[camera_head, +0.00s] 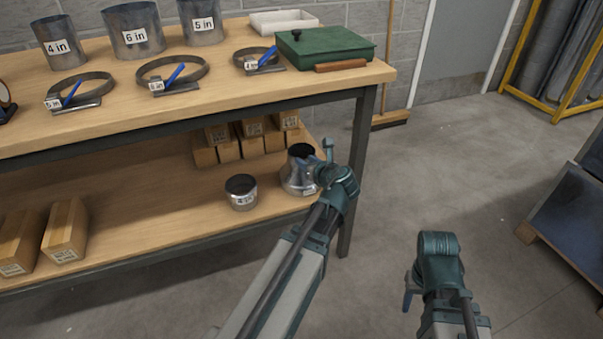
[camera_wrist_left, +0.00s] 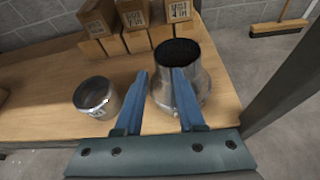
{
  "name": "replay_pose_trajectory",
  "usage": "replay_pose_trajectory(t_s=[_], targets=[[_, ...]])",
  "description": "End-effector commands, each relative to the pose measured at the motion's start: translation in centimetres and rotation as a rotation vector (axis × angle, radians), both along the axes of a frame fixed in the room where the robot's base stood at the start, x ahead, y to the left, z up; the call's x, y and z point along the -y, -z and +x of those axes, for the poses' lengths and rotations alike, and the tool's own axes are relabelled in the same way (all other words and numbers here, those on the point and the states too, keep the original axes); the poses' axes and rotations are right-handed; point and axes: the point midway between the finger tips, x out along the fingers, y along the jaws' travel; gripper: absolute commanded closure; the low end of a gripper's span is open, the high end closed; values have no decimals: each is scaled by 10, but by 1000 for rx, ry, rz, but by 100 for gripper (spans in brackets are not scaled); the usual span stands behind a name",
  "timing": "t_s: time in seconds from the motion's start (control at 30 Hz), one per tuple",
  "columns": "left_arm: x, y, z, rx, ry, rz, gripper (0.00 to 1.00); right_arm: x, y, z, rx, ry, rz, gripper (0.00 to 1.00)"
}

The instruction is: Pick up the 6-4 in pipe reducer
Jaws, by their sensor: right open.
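A shiny metal pipe reducer (camera_head: 296,178), wide at the bottom with a narrower dark-mouthed neck, stands upright on the bench's lower shelf near its right end. It also shows in the left wrist view (camera_wrist_left: 203,82). I cannot read its size. My left gripper (camera_head: 321,157) is open and empty at the reducer. In the left wrist view (camera_wrist_left: 158,72) one finger lies left of the neck and the other overlaps the reducer's front; whether they touch is unclear. My right gripper (camera_head: 408,294) is open, low over the floor, away from the bench.
A shorter metal collar (camera_head: 241,192) stands left of the reducer. Several cardboard boxes (camera_head: 228,150) sit behind. The bench leg (camera_head: 358,170) stands close on the right, and the tabletop (camera_head: 230,95) overhangs the shelf.

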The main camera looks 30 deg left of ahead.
Motion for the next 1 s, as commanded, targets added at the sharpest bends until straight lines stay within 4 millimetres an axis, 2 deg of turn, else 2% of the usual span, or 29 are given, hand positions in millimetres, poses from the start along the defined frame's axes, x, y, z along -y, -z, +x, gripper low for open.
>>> replay_pose_trajectory(t_s=[0.03, 0.23, 0.67, 1.0], targets=[[-9, 9, 9, -1, -4, 0, 62, 0, 9, 0, 0, 1, 0, 50], [-33, 20, 27, 0, -3, -1, 62, 0, 20, 0, 0, 4, 0, 50], [-45, 25, 35, 1, -2, -2, 62, 0, 25, 0, 1, 6, 0, 50], [-78, 44, 59, 1, -2, -2, 62, 0, 43, 0, 1, 11, 0, 50]])
